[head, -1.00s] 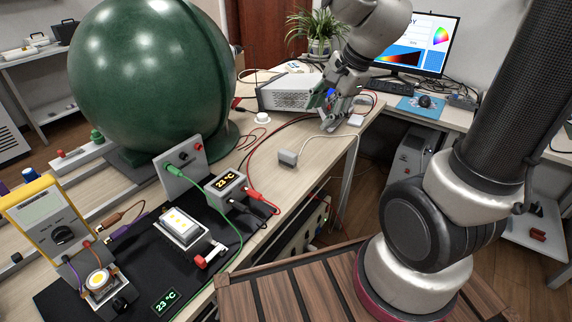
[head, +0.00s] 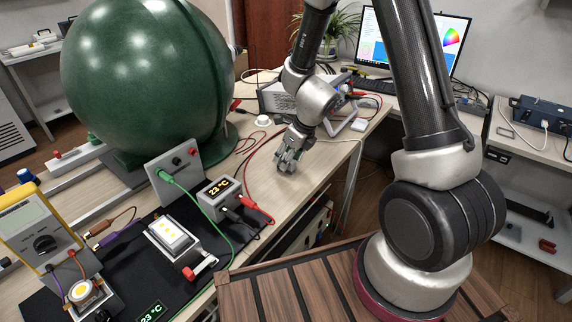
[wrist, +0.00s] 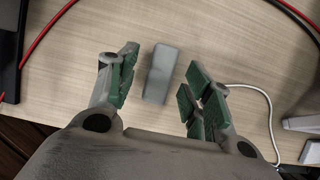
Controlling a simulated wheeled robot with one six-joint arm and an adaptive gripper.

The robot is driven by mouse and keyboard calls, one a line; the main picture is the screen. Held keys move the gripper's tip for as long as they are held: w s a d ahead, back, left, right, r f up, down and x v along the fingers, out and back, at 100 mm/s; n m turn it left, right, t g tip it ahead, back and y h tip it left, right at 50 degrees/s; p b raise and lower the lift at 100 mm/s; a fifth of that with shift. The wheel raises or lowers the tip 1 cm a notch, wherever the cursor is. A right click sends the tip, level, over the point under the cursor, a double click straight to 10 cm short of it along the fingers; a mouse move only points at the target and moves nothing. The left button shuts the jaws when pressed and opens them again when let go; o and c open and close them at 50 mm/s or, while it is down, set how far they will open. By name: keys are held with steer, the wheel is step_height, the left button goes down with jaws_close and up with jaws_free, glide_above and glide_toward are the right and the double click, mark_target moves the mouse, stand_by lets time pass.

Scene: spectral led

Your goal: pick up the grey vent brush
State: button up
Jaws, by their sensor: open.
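A small grey block (wrist: 160,73), the likely grey vent brush, lies on the wooden bench top in the wrist view. Its top looks plain, and I see no bristles. My gripper (wrist: 162,82) is open, with green-padded fingers on the left and right of the block. Gaps show between the pads and the block, and nothing is held. In the head view my gripper (head: 287,166) points down near the bench's front edge and hides the block.
A white cable (wrist: 262,92) runs to the right finger. Red cables (wrist: 48,30) cross the bench behind. The green sphere (head: 145,75) and a small display box (head: 220,196) stand to the left. A grey instrument (head: 275,97) stands behind my arm.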

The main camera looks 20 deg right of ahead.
steer(key=shift+x, duration=1)
steer(key=shift+c, duration=0.2)
steer(key=c, duration=1.1)
steer(key=shift+o, duration=0.2)
steer(key=shift+r, duration=0.1)
step_height(320, 180, up, 10)
steer(key=shift+f, duration=0.1)
